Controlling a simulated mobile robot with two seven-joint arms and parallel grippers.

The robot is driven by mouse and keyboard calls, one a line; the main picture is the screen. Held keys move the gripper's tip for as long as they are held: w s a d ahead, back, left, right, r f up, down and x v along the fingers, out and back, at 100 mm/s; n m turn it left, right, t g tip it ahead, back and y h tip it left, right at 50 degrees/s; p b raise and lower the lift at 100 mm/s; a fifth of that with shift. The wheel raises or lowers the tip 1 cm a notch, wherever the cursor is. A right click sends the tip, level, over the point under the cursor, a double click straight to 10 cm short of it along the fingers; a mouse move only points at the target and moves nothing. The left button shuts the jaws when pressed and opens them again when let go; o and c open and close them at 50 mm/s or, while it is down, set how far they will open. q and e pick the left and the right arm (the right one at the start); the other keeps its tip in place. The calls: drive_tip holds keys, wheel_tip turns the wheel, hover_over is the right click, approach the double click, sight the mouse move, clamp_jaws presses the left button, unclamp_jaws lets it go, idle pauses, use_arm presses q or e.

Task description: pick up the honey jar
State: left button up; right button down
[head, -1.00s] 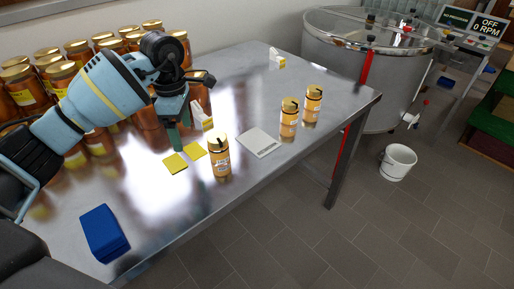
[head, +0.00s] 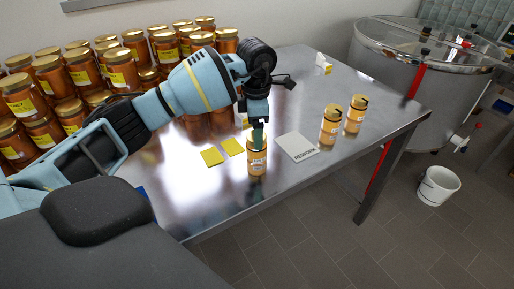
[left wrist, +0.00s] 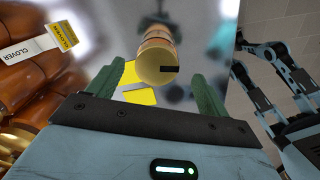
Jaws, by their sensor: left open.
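A honey jar (head: 257,163) with amber honey, a gold lid and a pale label stands upright near the front edge of the steel table. My left gripper (head: 258,131) points down just above this jar, its fingers partly overlapping the lid in the head view. In the left wrist view the jar's gold lid (left wrist: 156,68) with a dark mark lies between the two green fingers of the open gripper (left wrist: 161,72), with gaps on both sides. No grip on the jar shows. My right gripper cannot be made out.
Yellow cards (head: 212,156) and a white scale (head: 297,146) lie beside the jar. Two similar jars (head: 331,125) (head: 355,114) stand farther right. Many larger jars (head: 110,70) crowd the table's back left. A steel tank (head: 420,75) and a white bucket (head: 437,185) stand beyond the table.

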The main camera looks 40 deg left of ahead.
use_arm(q)
drive_tip(key=shift+w+a+f, duration=0.1)
drive_tip(key=shift+f, duration=1.2)
drive_tip(key=shift+w+f, duration=0.1)
drive_tip(key=shift+f, duration=1.15)
drive_tip(key=shift+c, duration=0.5)
drive_tip(key=c, duration=1.1)
drive_tip(key=shift+c, duration=0.2)
drive_tip(key=shift+r, duration=0.1)
drive_tip(key=shift+r, duration=0.4)
wheel_tip(320, 180, up, 2)
drive_tip(key=shift+w+r, duration=0.1)
drive_tip(key=shift+r, duration=0.1)
drive_tip(key=s+d+r, duration=0.1)
drive_tip(key=s+d, duration=0.8)
drive_tip(key=s, duration=0.4)
drive_tip(key=shift+d+r, duration=0.3)
